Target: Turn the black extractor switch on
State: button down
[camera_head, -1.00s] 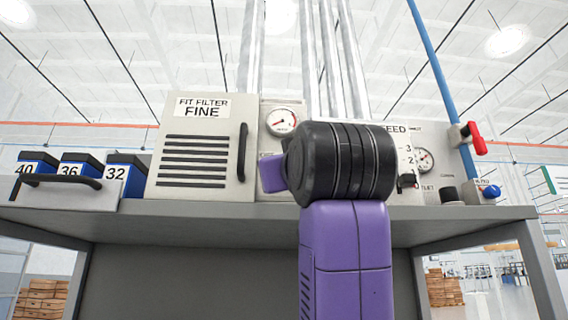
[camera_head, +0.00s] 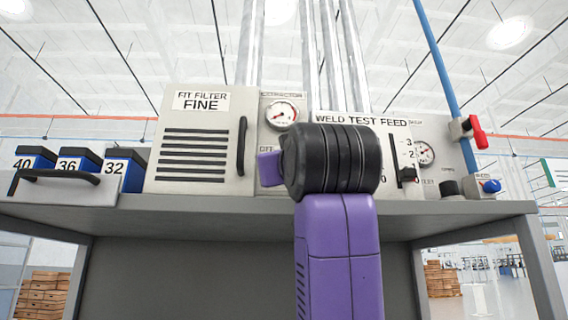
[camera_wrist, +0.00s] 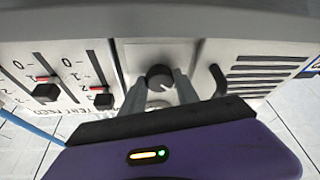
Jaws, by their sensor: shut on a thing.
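The black extractor switch (camera_wrist: 159,76) is a round knob on a pale panel. In the wrist view it sits between the grey fingers of my gripper (camera_wrist: 159,84), which is shut on it. In the head view the extractor panel (camera_head: 267,138) carries a gauge and an "OFF" label, left of my arm. There my arm hides the switch and the fingertips. How far the knob is turned is hard to tell.
The "FIT FILTER FINE" box (camera_head: 200,143) with its black handle stands left of the extractor panel. The weld test feed panel (camera_head: 398,145) with sliders is right. Numbered blue-black boxes (camera_head: 76,160) stand far left on the grey bench (camera_head: 190,212).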

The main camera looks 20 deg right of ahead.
jog(key=shift+m, duration=0.4)
jog(key=shift+w+a+r+m+g+h+p, duration=0.15)
jog(key=shift+m+g+h+p, duration=1.15)
jog(key=shift+m, duration=2.55)
jog(key=shift+s+a+r+m+g+h+p, duration=0.1)
jog(key=shift+m+g+h+p, duration=1.15)
jog(key=shift+m, duration=2.55)
jog(key=shift+w+a+r+m+g+h+p, duration=0.15)
jog(key=shift+m+g+h+p, duration=1.15)
jog(key=shift+m, duration=2.55)
jog(key=shift+s+f+p, duration=0.1)
jog(key=shift+f+p, duration=0.1)
jog(key=shift+p, duration=0.15)
jog(key=c, duration=0.9)
grip_release()
jog(key=b+v, duration=0.2)
jog(key=v, duration=0.5)
jog(key=shift+s+a+b, duration=0.15)
jog(key=shift+s+b, duration=0.2)
